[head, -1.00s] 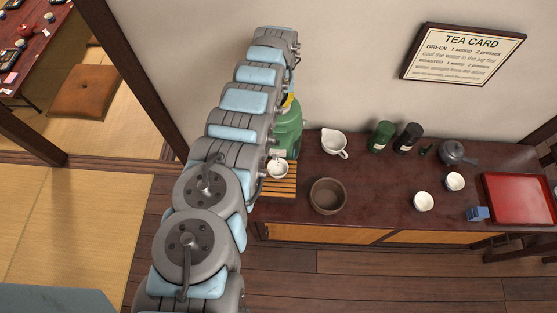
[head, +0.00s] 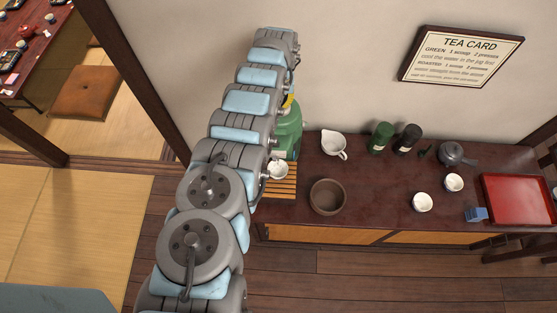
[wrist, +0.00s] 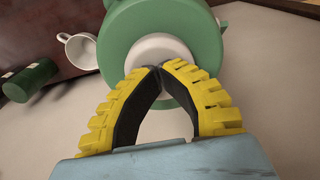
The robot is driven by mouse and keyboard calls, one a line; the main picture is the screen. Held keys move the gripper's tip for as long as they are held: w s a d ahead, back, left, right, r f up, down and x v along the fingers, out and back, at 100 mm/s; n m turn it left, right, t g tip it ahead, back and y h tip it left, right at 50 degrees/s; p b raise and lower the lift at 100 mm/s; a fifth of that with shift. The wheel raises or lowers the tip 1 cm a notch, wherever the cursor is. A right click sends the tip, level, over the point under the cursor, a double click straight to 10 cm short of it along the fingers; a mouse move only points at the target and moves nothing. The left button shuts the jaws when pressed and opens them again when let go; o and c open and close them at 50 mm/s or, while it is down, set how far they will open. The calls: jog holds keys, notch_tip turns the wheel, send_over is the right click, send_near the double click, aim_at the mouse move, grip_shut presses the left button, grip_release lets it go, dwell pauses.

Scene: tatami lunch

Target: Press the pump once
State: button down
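The green pump pot (head: 289,138) stands at the left end of the dark counter, partly hidden by my arm in the head view. In the wrist view its green lid (wrist: 125,30) carries a round white pump button (wrist: 165,46). My gripper (wrist: 158,69) has its two yellow fingers brought together at the tips, with nothing between them. The tips overlap the white button in that view; whether they touch it I cannot tell. A white cup (head: 278,171) sits below the pot's front on a slatted wooden stand (head: 281,188).
A white jug (head: 333,144), green canister (head: 380,137), black canister (head: 407,138) and grey teapot (head: 452,152) stand to the right. A brown bowl (head: 327,197), two white cups and a red tray (head: 515,200) are also on the counter (head: 375,185). The wall is close behind.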

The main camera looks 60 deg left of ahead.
jog(key=shift+r+p, duration=1.8)
jog(key=shift+r, duration=0.05)
notch_tip(320, 180, up, 6)
jog(key=p, duration=0.6)
